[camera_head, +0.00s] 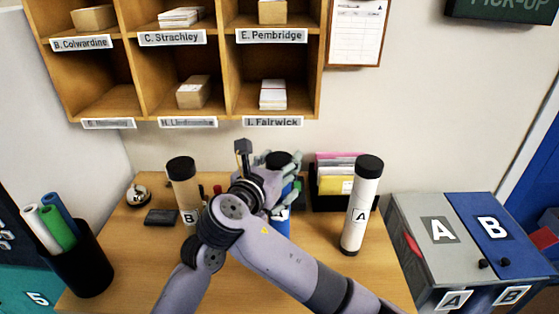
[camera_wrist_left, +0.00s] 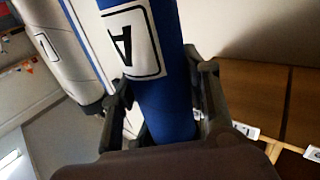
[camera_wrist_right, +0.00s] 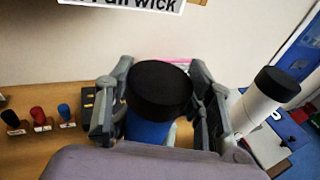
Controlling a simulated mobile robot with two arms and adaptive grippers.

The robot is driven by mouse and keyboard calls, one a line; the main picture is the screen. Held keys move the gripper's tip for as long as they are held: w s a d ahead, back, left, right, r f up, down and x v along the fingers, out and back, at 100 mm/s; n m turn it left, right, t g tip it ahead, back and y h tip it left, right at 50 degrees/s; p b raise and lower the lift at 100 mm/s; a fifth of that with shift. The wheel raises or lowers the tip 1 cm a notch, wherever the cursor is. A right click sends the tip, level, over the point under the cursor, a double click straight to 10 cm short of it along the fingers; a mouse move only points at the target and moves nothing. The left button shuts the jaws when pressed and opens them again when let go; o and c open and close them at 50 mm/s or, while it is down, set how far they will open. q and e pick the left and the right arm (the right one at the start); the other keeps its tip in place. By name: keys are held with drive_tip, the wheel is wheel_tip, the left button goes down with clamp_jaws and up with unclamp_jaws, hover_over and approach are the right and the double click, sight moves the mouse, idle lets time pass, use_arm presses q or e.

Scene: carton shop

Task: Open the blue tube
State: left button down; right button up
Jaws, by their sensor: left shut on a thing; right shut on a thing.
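The blue tube (camera_head: 283,224) stands upright on the desk, partly behind my right arm. Its black cap (camera_head: 280,157) is at the top.
A white tube (camera_head: 359,210) labelled A stands close on the right, and a brown tube (camera_head: 183,182) labelled B on the left. A bell (camera_head: 138,195), a black pad (camera_head: 160,217) and a black bin of rolls (camera_head: 88,262) are further left. Wooden pigeonholes (camera_head: 138,70) hang above.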

sight(280, 159)
drive_tip(key=c, duration=0.4)
drive_tip(key=shift+r, duration=0.2)
idle(0.6)
drive_tip(key=shift+r, duration=0.95)
drive_tip(key=shift+r, duration=0.1)
drive_tip(key=shift+r, duration=1.9)
use_arm(q)
drive_tip(key=c, duration=0.8)
unclamp_jaws()
drive_tip(key=shift+s+a, duration=0.1)
